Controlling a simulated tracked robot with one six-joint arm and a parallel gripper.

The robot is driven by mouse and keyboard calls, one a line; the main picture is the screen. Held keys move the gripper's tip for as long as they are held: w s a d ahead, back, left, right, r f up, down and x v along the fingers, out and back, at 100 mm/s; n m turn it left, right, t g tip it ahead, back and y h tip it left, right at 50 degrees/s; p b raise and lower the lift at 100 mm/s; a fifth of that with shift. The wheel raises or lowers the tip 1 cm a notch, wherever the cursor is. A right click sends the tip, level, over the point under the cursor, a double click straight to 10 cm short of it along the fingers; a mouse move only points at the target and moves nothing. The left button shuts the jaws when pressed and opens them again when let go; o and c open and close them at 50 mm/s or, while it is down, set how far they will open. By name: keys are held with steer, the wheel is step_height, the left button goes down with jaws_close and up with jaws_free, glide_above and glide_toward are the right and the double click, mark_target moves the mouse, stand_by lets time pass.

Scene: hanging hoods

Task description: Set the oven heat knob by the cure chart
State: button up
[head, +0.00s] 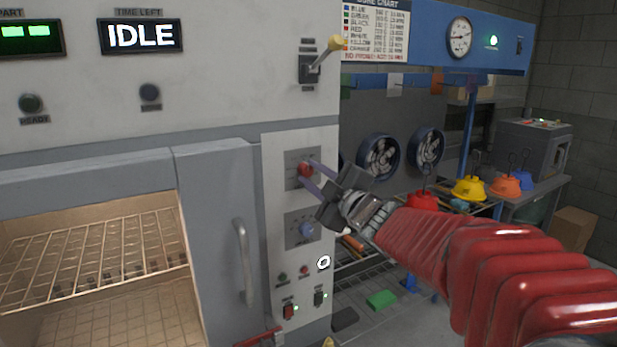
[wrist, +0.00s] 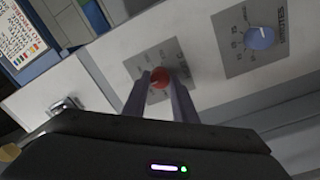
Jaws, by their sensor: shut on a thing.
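The red heat knob (head: 304,169) is on the upper plate of the oven's control panel. My gripper (head: 307,172) is shut on this knob, with one finger on each side. The red knob also shows in the wrist view (wrist: 159,79) between the two fingers, which partly cover its plate. The knob's pointer and scale are too small to read. The cure chart (head: 376,30) hangs behind the oven at the top, with coloured rows; its figures are too blurred to read. Its edge shows in the wrist view (wrist: 20,35).
A blue minutes knob (head: 306,230) sits just below the red one. A yellow-tipped lever (head: 335,44) is above. The oven (head: 210,165) stands open with an empty rack. The display (head: 140,35) reads IDLE. Coloured hoods (head: 470,189) stand at the right.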

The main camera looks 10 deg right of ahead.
steer(key=m, duration=0.4)
steer(key=shift+d+f, duration=0.1)
steer(key=shift+f, duration=0.25)
steer(key=m, duration=0.4)
steer(key=shift+h, duration=0.4)
steer(key=o, duration=1)
steer(key=shift+r, duration=0.15)
steer(key=shift+o, duration=0.2)
steer(key=shift+s, duration=0.1)
